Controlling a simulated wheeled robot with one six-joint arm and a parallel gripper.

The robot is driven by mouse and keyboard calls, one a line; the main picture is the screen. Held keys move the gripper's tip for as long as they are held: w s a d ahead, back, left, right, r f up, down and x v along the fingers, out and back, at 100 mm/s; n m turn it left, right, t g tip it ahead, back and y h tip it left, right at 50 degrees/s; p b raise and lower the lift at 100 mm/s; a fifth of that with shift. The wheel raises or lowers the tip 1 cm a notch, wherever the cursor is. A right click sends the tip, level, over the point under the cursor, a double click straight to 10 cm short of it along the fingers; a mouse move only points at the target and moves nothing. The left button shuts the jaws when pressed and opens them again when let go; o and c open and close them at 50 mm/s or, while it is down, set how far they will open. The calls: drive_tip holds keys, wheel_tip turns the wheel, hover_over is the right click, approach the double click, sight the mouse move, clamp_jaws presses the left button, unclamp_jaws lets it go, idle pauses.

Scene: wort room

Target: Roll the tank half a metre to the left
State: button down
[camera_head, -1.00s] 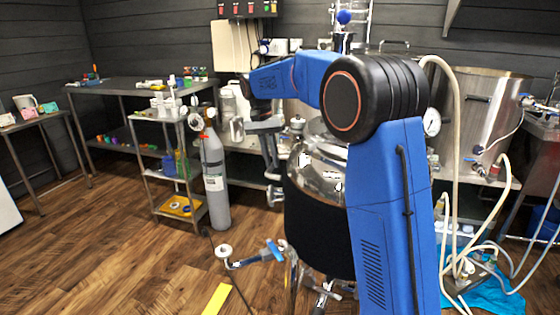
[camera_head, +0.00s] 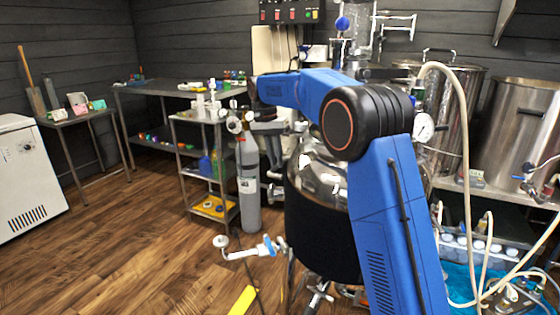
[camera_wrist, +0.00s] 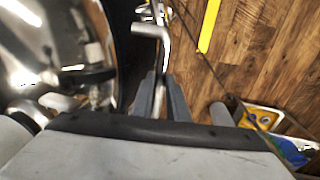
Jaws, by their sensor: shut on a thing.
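The tank (camera_head: 310,215) is a steel vessel with a shiny domed top and a black jacket, standing on legs behind my blue arm. A side outlet with a blue-handled valve (camera_head: 266,247) sticks out low on its left. The tank's steel side and dome also fill the upper left of the wrist view (camera_wrist: 30,45). My gripper (camera_wrist: 160,98) is at the tank's left side, pointing down. Its fingers are shut on a thin metal bar, apparently the tank's handle; the exact contact is partly hidden. My arm hides the tank's right part.
A grey gas cylinder (camera_head: 248,190) stands close left of the tank, before a small shelf rack (camera_head: 210,185). A yellow floor strip (camera_head: 243,300) lies in front. A white chest unit (camera_head: 30,180) is at far left. The wooden floor (camera_head: 130,240) between is clear. Hoses hang on the right.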

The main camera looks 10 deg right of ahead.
idle(0.3)
drive_tip(key=c, duration=1.7)
unclamp_jaws()
drive_tip(key=r, duration=0.4)
drive_tip(key=w+a+r, duration=0.1)
drive_tip(key=r, duration=0.3)
drive_tip(key=a+r, duration=0.1)
drive_tip(key=r, duration=0.2)
drive_tip(key=shift+w+r, duration=0.2)
drive_tip(key=shift+r, duration=0.2)
